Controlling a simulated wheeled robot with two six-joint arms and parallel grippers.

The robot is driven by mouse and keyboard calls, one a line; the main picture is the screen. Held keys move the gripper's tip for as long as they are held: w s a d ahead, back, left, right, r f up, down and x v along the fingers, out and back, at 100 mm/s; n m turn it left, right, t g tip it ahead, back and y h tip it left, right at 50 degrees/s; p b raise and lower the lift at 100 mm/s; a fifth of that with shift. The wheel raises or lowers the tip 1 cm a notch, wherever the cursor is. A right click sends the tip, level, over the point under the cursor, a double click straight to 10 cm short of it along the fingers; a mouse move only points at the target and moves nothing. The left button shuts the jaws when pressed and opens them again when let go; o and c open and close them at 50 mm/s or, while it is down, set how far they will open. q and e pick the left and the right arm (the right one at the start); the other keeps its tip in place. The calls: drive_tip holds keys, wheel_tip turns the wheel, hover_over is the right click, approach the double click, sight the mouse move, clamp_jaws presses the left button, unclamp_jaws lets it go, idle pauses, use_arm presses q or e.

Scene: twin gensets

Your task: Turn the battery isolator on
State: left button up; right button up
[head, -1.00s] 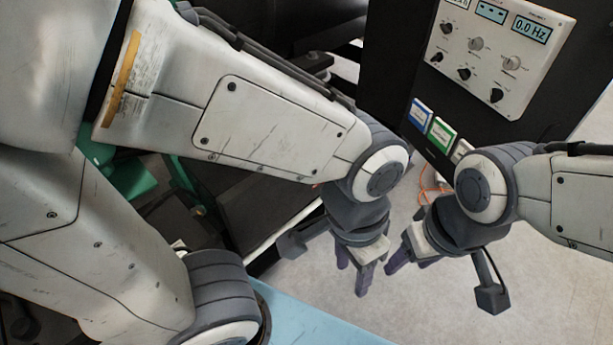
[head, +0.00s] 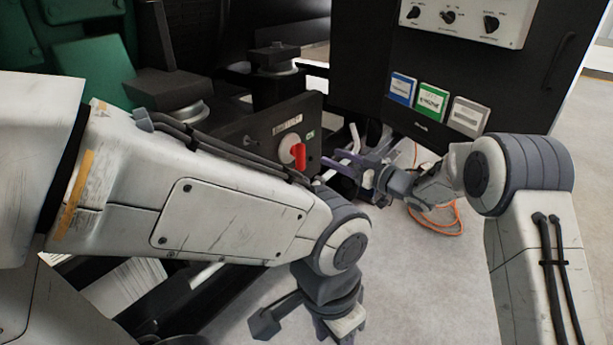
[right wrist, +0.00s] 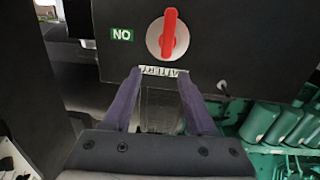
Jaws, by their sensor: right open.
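The battery isolator is a red handle (head: 300,156) on a pale round disc (head: 288,148), set in the face of a black box (head: 262,140). The red handle (right wrist: 169,32) stands roughly upright in both views. A green ON label (head: 310,135) sits beside the disc; it reads upside down in the right wrist view (right wrist: 122,34). My right gripper (head: 334,164) is open and empty, its purple fingers pointing at the box, a little apart from the handle. In the right wrist view its fingertips (right wrist: 159,73) lie below the disc. My left gripper (head: 340,326) hangs low, its fingers mostly cut off.
A black cabinet (head: 365,60) with knobs and blue, green and grey labels stands behind my right arm. An orange cable (head: 445,226) lies on the floor. Green machinery (head: 85,65) is at the left.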

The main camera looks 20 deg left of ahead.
sight(304, 152)
drive_tip(key=shift+n+g+y, duration=0.3)
drive_tip(key=shift+g+y, duration=0.2)
drive_tip(key=b+x, duration=0.1)
drive_tip(key=x, duration=0.2)
drive_tip(key=f+b+x, duration=0.1)
drive_tip(key=x, duration=0.2)
drive_tip(key=f+b+x, duration=0.1)
drive_tip(key=x, duration=0.3)
drive_tip(key=shift+s+a, duration=0.2)
use_arm(q)
wheel_tip(304, 152, down, 4)
drive_tip(key=shift+f, duration=0.2)
use_arm(e)
drive_tip(key=shift+r, duration=0.1)
clamp_jaws()
drive_tip(key=shift+d, duration=0.15)
